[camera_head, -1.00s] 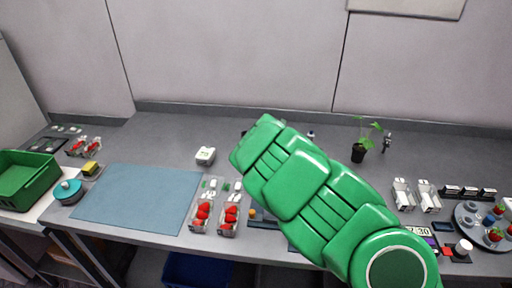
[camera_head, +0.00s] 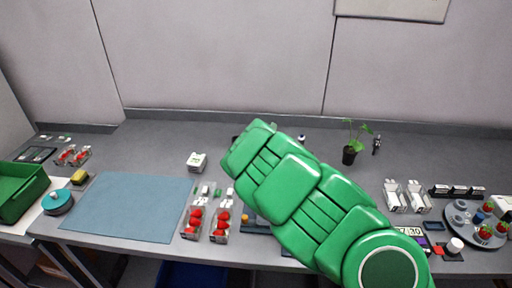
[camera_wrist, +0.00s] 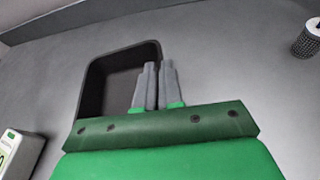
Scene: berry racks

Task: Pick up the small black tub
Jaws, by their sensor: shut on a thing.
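The small black tub (camera_wrist: 122,62) is a dark, rounded-corner open tub, in the wrist view left of centre on the grey table. My gripper (camera_wrist: 158,66) has its two grey fingers close together at the tub's right wall, shut on that wall. Its near part is hidden by my green wrist. In the head view my green arm covers the gripper and most or all of the tub.
A white box (camera_head: 198,161), a blue mat (camera_head: 128,207) and punnets of red berries (camera_head: 193,222) lie left of my arm. A potted plant (camera_head: 349,155) and white holders (camera_head: 405,196) stand right. A ribbed cylinder (camera_wrist: 310,40) is right in the wrist view.

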